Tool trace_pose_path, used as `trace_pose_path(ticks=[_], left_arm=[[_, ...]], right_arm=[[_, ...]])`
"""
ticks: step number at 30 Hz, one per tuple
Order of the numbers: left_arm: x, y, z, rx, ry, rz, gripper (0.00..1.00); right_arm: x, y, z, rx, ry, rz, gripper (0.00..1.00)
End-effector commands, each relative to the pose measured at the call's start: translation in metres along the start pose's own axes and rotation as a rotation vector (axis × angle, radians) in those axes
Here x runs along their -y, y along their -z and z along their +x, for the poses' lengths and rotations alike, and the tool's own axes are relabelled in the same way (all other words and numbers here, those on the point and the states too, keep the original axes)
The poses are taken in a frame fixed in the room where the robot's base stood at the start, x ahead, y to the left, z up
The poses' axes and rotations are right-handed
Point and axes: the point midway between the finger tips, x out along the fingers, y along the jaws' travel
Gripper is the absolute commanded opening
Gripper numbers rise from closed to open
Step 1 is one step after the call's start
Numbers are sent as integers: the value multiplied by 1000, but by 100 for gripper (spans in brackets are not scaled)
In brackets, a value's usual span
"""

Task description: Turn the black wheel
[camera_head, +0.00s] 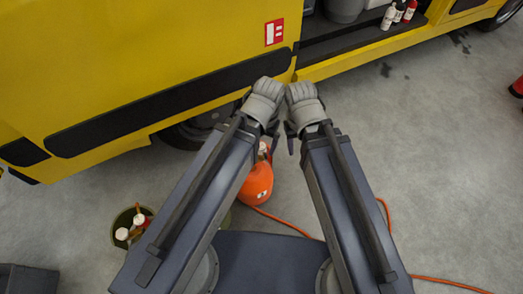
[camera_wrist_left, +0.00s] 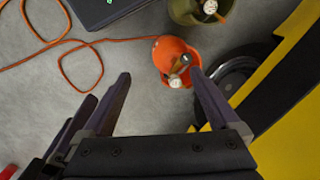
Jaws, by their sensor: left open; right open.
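A black vehicle wheel (camera_head: 185,135) sits under the yellow truck at left in the head view, partly hidden by the bodywork and my left arm. What looks like the same wheel (camera_wrist_left: 236,80) shows at right in the left wrist view, beyond one finger. I see no separate hand wheel. My left gripper (camera_wrist_left: 160,73) is open with nothing between its fingers. In the head view my left gripper (camera_head: 273,138) and right gripper (camera_head: 292,140) hang close together beside the truck, their fingers largely hidden by the wrists. My right gripper is open; neither visibly touches the wheel.
An orange container (camera_head: 258,183) stands on the floor below my grippers, with an orange hose (camera_head: 285,222) beside it. An olive bucket (camera_head: 117,228) holding several items stands at left. The yellow truck (camera_head: 130,60) blocks the far side. Grey floor at right is mostly clear.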

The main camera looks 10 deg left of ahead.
Motion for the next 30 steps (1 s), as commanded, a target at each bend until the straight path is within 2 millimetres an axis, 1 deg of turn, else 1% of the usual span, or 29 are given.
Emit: trace_pose_path(ticks=[6,8,10,11,14,15,17,18,23,24,30], left_arm=[[0,1,3,0,0,-7,95],[1,4,10,-1,-2,-34,95],[4,10,27,-2,-6,-102,95],[5,14,36,-2,-8,-144,95],[13,28,73,-3,-20,-325,95],[17,34,87,-3,-25,-409,95],[23,43,108,-2,-33,-533,95],[27,48,121,-1,-37,-616,95],[45,70,175,5,-58,-945,95],[50,75,189,7,-64,-1027,95],[76,99,254,22,-89,-1434,95]], right_arm=[[0,0,3,0,0,0,50],[1,1,10,0,0,0,50],[2,2,27,0,-1,0,50],[3,2,36,0,-1,0,50],[6,4,72,0,-2,-1,50],[8,5,86,0,-2,-1,50],[10,6,106,0,-3,-1,50],[11,7,119,0,-3,-1,50],[15,10,172,0,-5,-2,50],[17,11,185,0,-5,-2,50],[22,15,249,0,-7,-3,50]])
